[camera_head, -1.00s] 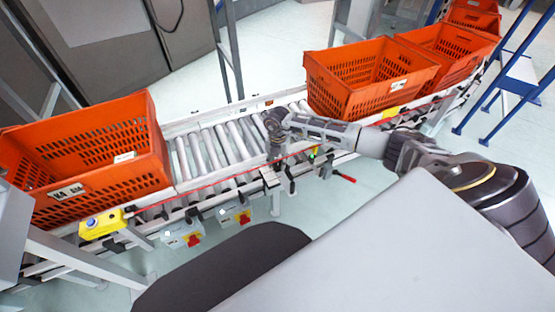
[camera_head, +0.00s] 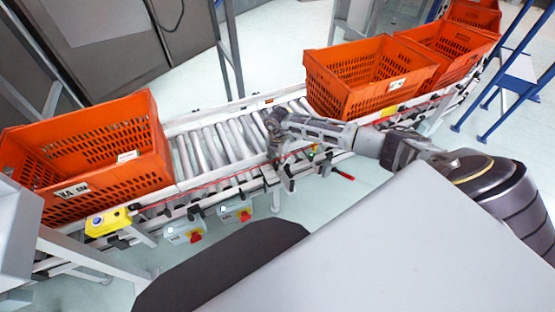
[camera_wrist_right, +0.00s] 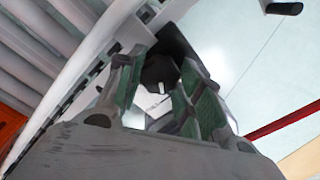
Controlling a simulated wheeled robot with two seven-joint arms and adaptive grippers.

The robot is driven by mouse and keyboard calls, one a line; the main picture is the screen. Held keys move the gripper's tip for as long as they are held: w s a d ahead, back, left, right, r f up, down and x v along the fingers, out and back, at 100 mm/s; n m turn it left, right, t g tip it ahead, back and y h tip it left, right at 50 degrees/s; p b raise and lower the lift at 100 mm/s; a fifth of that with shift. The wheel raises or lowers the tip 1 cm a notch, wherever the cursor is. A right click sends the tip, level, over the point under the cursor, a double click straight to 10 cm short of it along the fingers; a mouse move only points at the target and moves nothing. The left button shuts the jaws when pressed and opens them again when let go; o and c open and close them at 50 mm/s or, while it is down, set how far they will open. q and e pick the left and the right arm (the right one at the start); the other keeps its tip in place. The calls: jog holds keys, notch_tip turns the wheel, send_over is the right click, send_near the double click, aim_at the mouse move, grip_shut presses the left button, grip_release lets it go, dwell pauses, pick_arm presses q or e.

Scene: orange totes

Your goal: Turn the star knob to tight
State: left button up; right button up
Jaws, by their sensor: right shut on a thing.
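The star knob (camera_wrist_right: 158,70) is a dark, black shape between the fingers in the right wrist view. Its lobes are mostly hidden and I cannot read how far it is turned. My right gripper (camera_wrist_right: 163,88) is shut on it, with a green-padded finger on either side. In the head view my right gripper (camera_head: 271,163) points down at the near side rail of the roller conveyor (camera_head: 225,140), and the knob is hidden there. My left gripper is not in view.
Orange totes stand on the conveyor at left (camera_head: 150,150) and right (camera_head: 350,112). A yellow box (camera_head: 108,221) and grey switch boxes with red knobs (camera_head: 186,233) hang along the near side. A red-handled lever (camera_head: 342,174) sticks out right of my gripper.

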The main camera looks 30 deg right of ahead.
aim_at(278, 161)
jog(key=shift+w, duration=0.1)
jog(key=o, duration=1)
jog(key=shift+o, duration=0.2)
jog(key=shift+r, duration=0.2)
notch_tip(278, 161, up, 12)
jog(key=shift+f, duration=0.15)
dwell(0.4)
